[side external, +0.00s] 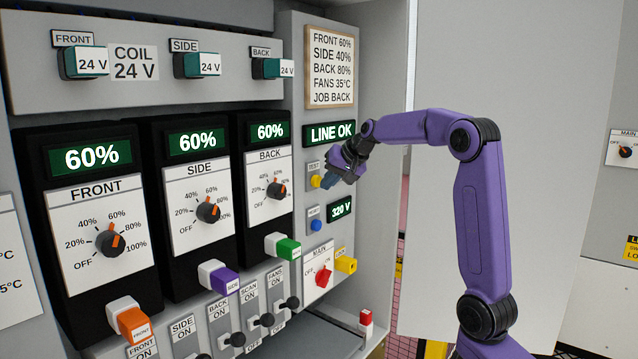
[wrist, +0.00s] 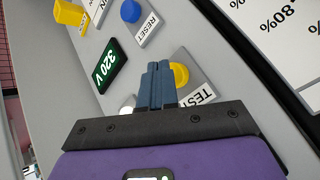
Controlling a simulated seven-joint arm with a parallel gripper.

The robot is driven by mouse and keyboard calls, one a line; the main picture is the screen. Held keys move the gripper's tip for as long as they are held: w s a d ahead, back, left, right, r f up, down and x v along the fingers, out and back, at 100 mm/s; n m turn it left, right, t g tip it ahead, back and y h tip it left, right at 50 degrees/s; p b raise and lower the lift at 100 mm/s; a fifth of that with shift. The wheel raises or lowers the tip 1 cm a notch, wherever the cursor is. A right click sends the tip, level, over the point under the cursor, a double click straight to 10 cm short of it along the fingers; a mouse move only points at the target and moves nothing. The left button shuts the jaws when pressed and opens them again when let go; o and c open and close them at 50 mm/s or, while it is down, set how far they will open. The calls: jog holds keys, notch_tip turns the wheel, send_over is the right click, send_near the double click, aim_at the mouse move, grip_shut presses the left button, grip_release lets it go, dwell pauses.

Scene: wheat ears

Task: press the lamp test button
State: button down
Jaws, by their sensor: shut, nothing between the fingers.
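The yellow test button (side external: 316,181) sits on a small grey plate on the panel's right column, under the LINE OK display. In the wrist view the yellow button (wrist: 179,75) shows beside my fingertips, above the TEST label (wrist: 203,97). My gripper (side external: 334,168) is at the panel by this button. In the wrist view my gripper (wrist: 159,68) is shut with its fingers together and nothing between them. The fingertips overlap the button's left edge in that view. I cannot tell whether they touch it. The button is partly hidden by the fingers.
A blue RESET button (side external: 316,225) lies just below, with a 320 V display (side external: 340,208) beside it. Dial modules stand to the left. The space right of the panel is open.

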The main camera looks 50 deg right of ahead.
jog(key=shift+w, duration=0.55)
dwell(0.9)
jog(key=shift+s, duration=1)
jog(key=shift+s, duration=0.1)
jog(key=shift+s, duration=2.4)
